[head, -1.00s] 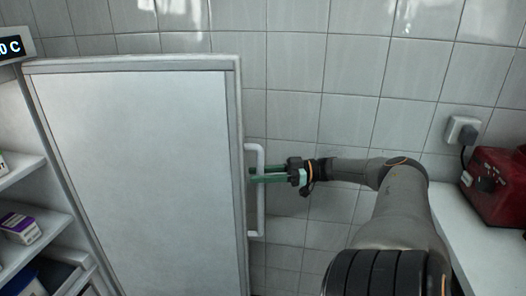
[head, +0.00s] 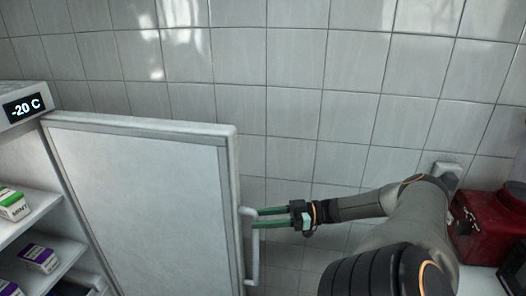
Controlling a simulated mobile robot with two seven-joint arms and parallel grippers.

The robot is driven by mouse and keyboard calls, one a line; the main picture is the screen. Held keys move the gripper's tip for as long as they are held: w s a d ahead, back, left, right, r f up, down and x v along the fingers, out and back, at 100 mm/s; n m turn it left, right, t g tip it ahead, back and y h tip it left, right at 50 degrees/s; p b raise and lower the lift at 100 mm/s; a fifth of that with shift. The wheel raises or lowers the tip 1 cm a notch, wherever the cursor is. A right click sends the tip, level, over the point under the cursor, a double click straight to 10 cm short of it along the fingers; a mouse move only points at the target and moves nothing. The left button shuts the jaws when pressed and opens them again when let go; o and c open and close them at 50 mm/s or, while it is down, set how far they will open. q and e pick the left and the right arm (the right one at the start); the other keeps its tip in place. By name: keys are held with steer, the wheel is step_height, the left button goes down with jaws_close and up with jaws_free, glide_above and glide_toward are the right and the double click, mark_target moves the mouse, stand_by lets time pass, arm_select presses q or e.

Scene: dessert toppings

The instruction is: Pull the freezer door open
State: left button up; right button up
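The freezer door (head: 145,205) stands swung wide open, its pale inner panel facing me. Its white handle (head: 253,262) is on the door's right edge. My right gripper (head: 258,218) is at the upper part of the handle, with its two green fingers apart and their tips at the bar. A gap shows between the fingers; whether they touch the bar is hard to tell. The freezer (head: 22,150), left of the door, shows open shelves and a display reading -20 C. My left gripper is not in view.
Small cartons, one with a green label (head: 12,204) and one purple (head: 38,258), stand on the freezer shelves. A red appliance (head: 490,225) is at the right, beside my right arm. A tiled wall (head: 300,80) is behind the door.

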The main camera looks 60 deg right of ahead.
arm_select(q)
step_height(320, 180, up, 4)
steer(key=p, duration=0.3)
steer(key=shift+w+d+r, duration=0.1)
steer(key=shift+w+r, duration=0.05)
arm_select(e)
steer(key=a, duration=0.1)
steer(key=s+a+r, duration=0.2)
steer(key=shift+s+a, duration=0.25)
steer(key=shift+a, duration=0.1)
arm_select(q)
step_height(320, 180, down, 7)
steer(key=b, duration=0.7)
arm_select(e)
steer(key=s+d, duration=0.5)
steer(key=d, duration=0.8)
steer(key=shift+d, duration=0.25)
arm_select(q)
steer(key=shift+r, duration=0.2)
arm_select(e)
steer(key=shift+s+r, duration=0.1)
steer(key=shift+c, duration=0.4)
